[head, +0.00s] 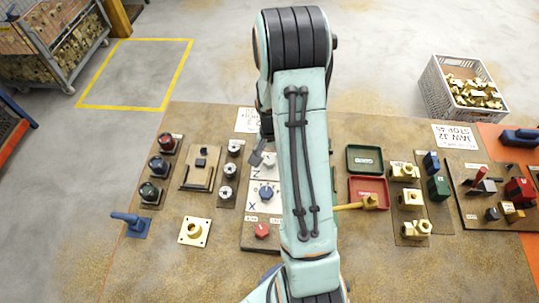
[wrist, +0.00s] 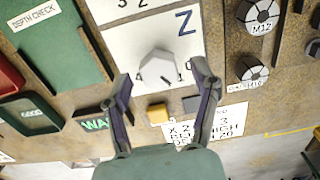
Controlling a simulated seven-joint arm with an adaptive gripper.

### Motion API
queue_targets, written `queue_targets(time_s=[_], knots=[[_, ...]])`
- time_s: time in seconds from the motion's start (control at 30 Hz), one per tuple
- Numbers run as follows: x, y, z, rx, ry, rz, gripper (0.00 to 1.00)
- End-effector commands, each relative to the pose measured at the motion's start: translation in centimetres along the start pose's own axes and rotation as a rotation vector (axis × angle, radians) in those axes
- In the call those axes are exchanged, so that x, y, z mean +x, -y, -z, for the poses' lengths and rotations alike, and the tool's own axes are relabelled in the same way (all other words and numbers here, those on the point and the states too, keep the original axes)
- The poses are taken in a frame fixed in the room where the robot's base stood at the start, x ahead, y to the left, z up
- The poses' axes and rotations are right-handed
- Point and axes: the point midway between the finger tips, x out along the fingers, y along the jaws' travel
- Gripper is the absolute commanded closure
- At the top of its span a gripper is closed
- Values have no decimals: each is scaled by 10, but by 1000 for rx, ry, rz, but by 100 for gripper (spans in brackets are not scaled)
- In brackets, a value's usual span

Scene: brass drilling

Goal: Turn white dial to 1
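The white dial (wrist: 158,70) is a faceted knob on a white panel (wrist: 120,45) marked with digits and a Z in the wrist view. My gripper (wrist: 162,76) is open, with one finger on each side of the dial. Gaps show between the fingers and the dial, and I cannot tell if either touches it. The dial's pointer and some of its digits are hard to make out. In the head view my arm covers part of the white panel (head: 256,206), and a finger of my gripper shows at its far end.
A blue dial (head: 266,192) and a red knob (head: 261,231) sit nearer on the same board. Black-and-silver knobs (head: 227,171) stand just left. A green tray (head: 364,159) and a red tray (head: 369,190) with a brass hammer-like piece (head: 371,202) lie right of my arm.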

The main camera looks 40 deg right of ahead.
Motion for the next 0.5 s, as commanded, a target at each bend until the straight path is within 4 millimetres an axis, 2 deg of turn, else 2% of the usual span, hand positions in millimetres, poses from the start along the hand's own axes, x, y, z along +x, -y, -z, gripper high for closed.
queue_targets(time_s=[0.27, 0.37, 0.5], knots=[[-7, 0, 1, 0, -3, 1, 39], [-22, 0, 2, 0, -6, 1, 39], [-54, 0, 2, 0, -8, 2, 39]])
